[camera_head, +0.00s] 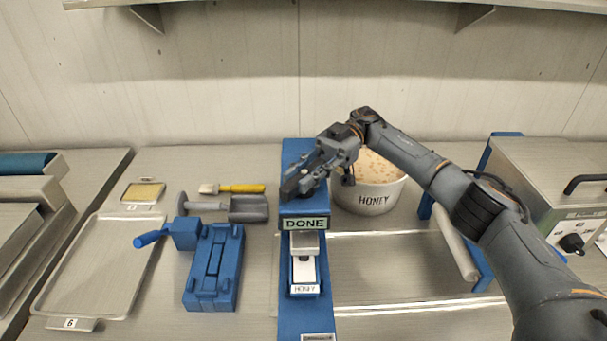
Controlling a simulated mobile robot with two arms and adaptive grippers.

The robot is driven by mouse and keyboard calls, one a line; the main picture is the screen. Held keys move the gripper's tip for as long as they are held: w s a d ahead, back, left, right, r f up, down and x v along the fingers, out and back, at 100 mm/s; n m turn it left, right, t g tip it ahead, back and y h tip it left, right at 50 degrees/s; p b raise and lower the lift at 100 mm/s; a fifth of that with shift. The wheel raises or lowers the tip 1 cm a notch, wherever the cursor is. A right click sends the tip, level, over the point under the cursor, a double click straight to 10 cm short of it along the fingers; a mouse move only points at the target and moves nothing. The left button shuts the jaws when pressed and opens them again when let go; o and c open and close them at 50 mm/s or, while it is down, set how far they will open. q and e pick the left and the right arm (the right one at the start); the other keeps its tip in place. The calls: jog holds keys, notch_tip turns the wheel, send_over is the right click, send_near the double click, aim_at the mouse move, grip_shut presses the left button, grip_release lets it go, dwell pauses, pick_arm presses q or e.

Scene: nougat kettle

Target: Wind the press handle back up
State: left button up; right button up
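A tall blue press (289,259) stands in the middle of the counter with a DONE sign (306,223) on its front. Below the sign is a grey block (305,243) above a white piece labelled HONEY (304,277). My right arm reaches in from the right. My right gripper (292,187) is at the top of the press, just above the sign. Its fingers point left and down, and I cannot tell whether they hold anything. No press handle shows clearly there; the gripper covers that part. My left gripper is not in view.
A HONEY bowl (374,202) stands behind right of the press, close to my forearm. A blue device with a side handle (214,266), a scoop (249,209), a brush (240,188) and trays (99,267) lie left. A metal machine (553,190) stands right.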

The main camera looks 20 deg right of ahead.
aim_at(303, 174)
jog(key=o, duration=0.4)
jog(key=shift+r, duration=0.1)
notch_tip(303, 174, up, 10)
jog(key=shift+f, duration=0.1)
jog(key=shift+s, duration=0.1)
dwell(0.5)
